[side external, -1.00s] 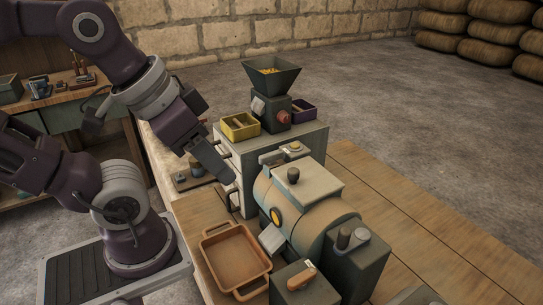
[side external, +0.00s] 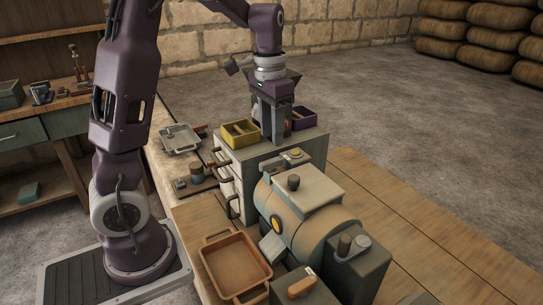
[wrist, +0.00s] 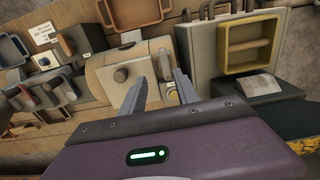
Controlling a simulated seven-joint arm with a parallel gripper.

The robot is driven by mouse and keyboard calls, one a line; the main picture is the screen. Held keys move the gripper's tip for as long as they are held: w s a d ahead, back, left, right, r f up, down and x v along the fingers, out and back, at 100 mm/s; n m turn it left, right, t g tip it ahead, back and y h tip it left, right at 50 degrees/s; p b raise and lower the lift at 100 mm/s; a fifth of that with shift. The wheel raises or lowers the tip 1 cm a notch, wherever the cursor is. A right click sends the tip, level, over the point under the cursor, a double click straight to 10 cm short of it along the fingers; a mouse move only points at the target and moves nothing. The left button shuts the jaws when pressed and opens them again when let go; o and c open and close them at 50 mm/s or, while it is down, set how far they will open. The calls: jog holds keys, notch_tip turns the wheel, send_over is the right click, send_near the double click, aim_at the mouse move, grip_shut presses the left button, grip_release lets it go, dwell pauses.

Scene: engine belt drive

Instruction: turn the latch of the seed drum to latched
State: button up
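The seed drum (side external: 318,216) is a teal and tan cylinder lying on the bench, with a flat lid and a dark knob (side external: 293,182) on top. A small light handle with a yellow part (side external: 295,154) sits on a block at its far end, by the cabinet; I cannot tell whether this is the latch or how it is turned. The drum also shows in the wrist view (wrist: 115,85). My gripper (side external: 272,138) is over the cabinet top, beyond the drum; in the wrist view its fingers (wrist: 160,78) are spread with nothing between them.
A yellow bin (side external: 240,133) and purple bin (side external: 303,119) flank my gripper on the cabinet (side external: 250,165). The hopper there is largely hidden. An orange tray (side external: 235,267) and a box with an orange handle (side external: 302,285) stand near the drum. Bench planks at right are clear.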

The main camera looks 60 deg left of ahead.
aim_at(272, 160)
jog(key=f, duration=0.5)
jog(key=a+f, duration=0.1)
jog(key=f, duration=0.2)
jog(key=shift+w, duration=0.25)
jog(key=shift+r, duration=0.1)
grip_shut()
